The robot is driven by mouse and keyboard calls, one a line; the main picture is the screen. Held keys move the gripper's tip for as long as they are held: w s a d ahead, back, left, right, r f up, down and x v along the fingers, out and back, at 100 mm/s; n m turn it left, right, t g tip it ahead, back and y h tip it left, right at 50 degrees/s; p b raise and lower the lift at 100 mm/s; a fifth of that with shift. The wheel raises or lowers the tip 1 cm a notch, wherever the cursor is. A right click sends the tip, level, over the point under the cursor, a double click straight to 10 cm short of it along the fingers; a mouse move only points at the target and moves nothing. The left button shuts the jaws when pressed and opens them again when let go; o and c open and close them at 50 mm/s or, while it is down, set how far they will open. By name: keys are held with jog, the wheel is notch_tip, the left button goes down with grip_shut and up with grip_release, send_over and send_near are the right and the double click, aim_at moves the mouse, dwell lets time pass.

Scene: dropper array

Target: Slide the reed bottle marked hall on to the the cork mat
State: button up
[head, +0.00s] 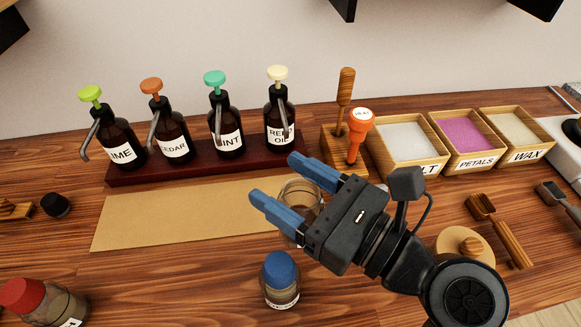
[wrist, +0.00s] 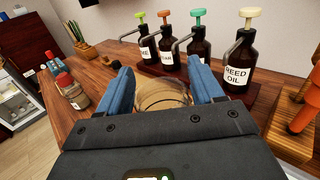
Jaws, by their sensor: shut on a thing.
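My gripper (head: 274,178) is shut on a clear, open-topped glass bottle (head: 302,197), with one blue finger on each side. The bottle also shows between the fingers in the wrist view (wrist: 163,97). It stands upright at the right end of the tan mat (head: 180,215), which looks like the cork mat. I cannot tell how much of its base is over the mat. No label on it is visible, so I cannot read "hall". A blue-capped bottle (head: 281,283) stands in front, its label mostly hidden. A red-capped bottle (head: 40,302) is at the front left.
Several dark pump bottles stand on a dark red tray (head: 185,167) behind the mat. A tool block (head: 345,150) and wooden boxes of salt, petals and wax (head: 470,137) are at the right. A round wooden lid (head: 462,245) lies near my arm. The mat's left part is clear.

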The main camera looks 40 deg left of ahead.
aim_at(289, 202)
jog(key=shift+w+f+b, duration=0.15)
jog(key=shift+f+b, duration=0.7)
jog(key=shift+f, duration=1.85)
jog(key=shift+d+r+p, duration=0.1)
jog(key=shift+r+p, duration=0.05)
jog(key=shift+p, duration=0.55)
jog(key=shift+w+a+f+b, duration=0.35)
jog(key=shift+w+a+f, duration=0.15)
jog(key=shift+f, duration=0.2)
jog(key=shift+w+a+f+b, duration=0.3)
jog(key=shift+w+a+f, duration=0.1)
jog(key=shift+a+f, duration=0.25)
jog(key=w+a, duration=0.6)
jog(key=a, duration=0.1)
jog(key=shift+w+a+f, duration=0.2)
jog(key=shift+w+a, duration=0.1)
jog(key=shift+f+b, duration=0.5)
jog(key=shift+f, duration=0.05)
jog(key=o, duration=1.4)
jog(key=shift+f, duration=0.1)
